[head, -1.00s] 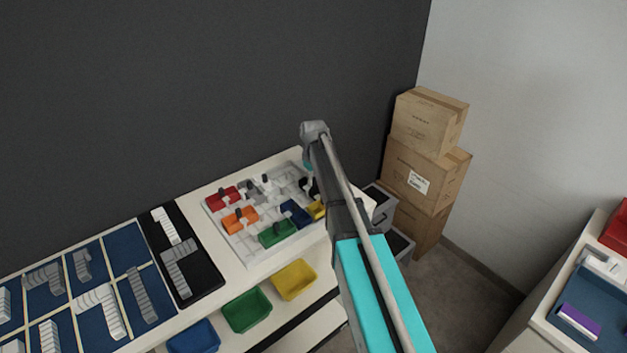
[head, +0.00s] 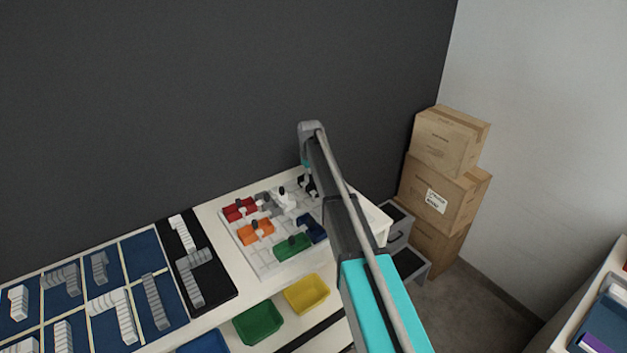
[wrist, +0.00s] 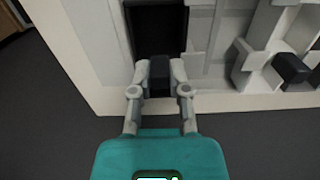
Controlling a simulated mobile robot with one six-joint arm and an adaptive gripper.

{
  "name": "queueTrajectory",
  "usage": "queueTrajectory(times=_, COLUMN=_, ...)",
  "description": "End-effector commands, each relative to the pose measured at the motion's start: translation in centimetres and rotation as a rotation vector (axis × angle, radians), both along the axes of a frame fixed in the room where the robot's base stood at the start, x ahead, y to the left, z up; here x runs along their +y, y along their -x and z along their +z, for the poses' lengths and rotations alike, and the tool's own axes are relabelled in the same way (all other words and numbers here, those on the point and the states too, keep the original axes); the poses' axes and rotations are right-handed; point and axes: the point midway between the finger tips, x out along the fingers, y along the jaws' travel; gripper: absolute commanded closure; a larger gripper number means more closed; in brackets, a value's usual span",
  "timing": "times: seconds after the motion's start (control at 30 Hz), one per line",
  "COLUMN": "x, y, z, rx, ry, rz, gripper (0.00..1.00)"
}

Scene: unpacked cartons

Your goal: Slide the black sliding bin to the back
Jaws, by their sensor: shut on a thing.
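The black sliding bin (head: 306,184) shows as a small dark patch at the back right of the white board (head: 247,254), partly hidden by my arm. In the wrist view the black bin (wrist: 158,30) lies in a pale track, close to the board's edge. My gripper (wrist: 160,73) is shut on the bin's dark knob (wrist: 159,80), with one finger on each side. In the head view my arm covers the fingertips.
Red (head: 239,210), orange (head: 256,232), green (head: 292,246), blue (head: 313,229) and white (head: 285,200) bins sit on the board. In the wrist view a pale bin with a dark knob (wrist: 292,68) is to the right. The dark wall (head: 200,90) stands close behind.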

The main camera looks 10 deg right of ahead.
Motion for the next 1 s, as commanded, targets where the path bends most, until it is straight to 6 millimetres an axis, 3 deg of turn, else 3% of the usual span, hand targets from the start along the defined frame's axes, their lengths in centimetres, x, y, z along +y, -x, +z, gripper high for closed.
queueTrajectory(times=0.17, x=0.2, y=-0.4, z=0.0, rx=-0.009, ry=-0.004, rz=0.001, gripper=1.00)
queueTrajectory(times=0.2, x=0.2, y=-0.5, z=0.1, rx=-0.010, ry=-0.004, rz=0.001, gripper=0.72)
queueTrajectory(times=0.37, x=0.2, y=-0.4, z=0.0, rx=-0.008, ry=-0.003, rz=0.001, gripper=0.43)
queueTrajectory(times=1.0, x=-0.4, y=0.8, z=0.0, rx=-0.006, ry=-0.002, rz=0.000, gripper=0.43)
